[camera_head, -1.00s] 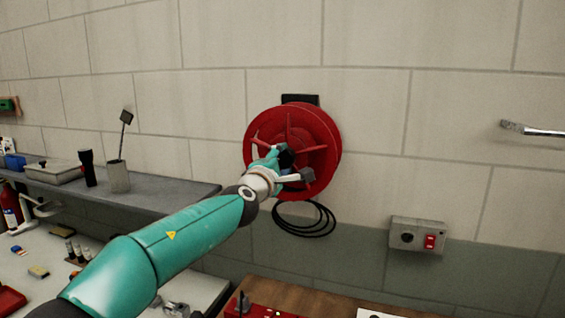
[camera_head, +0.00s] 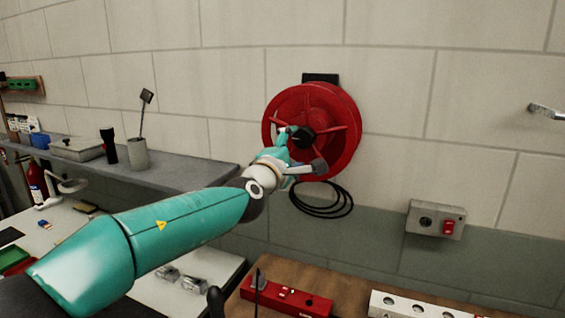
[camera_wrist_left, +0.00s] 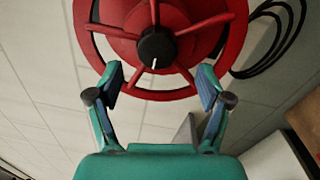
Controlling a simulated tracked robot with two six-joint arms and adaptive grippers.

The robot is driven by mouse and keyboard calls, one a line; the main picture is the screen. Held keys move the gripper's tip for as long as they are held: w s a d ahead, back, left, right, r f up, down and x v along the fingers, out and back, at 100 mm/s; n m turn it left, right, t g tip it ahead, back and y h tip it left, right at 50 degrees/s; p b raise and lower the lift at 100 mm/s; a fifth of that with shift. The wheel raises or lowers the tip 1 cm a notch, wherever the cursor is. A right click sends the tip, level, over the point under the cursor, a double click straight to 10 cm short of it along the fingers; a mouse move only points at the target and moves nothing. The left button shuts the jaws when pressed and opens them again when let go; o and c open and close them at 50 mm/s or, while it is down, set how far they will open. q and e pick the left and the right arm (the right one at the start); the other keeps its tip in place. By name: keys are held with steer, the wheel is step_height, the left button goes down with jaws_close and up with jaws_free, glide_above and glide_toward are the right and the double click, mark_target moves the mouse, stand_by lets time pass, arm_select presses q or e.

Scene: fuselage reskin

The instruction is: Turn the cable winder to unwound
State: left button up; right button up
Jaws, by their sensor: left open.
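The red cable winder (camera_head: 340,105) is a spoked reel mounted on the wall. A black knob (camera_wrist_left: 156,48) with a white mark sits at its hub, also partly visible in the head view (camera_head: 303,137). My left gripper (camera_wrist_left: 160,82) is open in front of the winder's lower part. In the wrist view its two fingers stand apart below the knob, with nothing between the tips that I can see held. In the head view the left gripper (camera_head: 300,152) overlaps the reel's lower left. Whether the fingers touch the winder is unclear. My right gripper is not in view.
Black cable loops (camera_head: 322,202) hang below the winder. A switch box (camera_head: 434,219) with a red switch is on the wall at the right. A grey shelf (camera_head: 190,172) with a cup (camera_head: 138,154) is at the left. A red box (camera_head: 287,300) lies on the wooden bench.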

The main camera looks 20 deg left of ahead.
arm_select(q)
steer(key=s, duration=0.7)
steer(key=shift+f, duration=0.3)
steer(key=shift+a, duration=0.1)
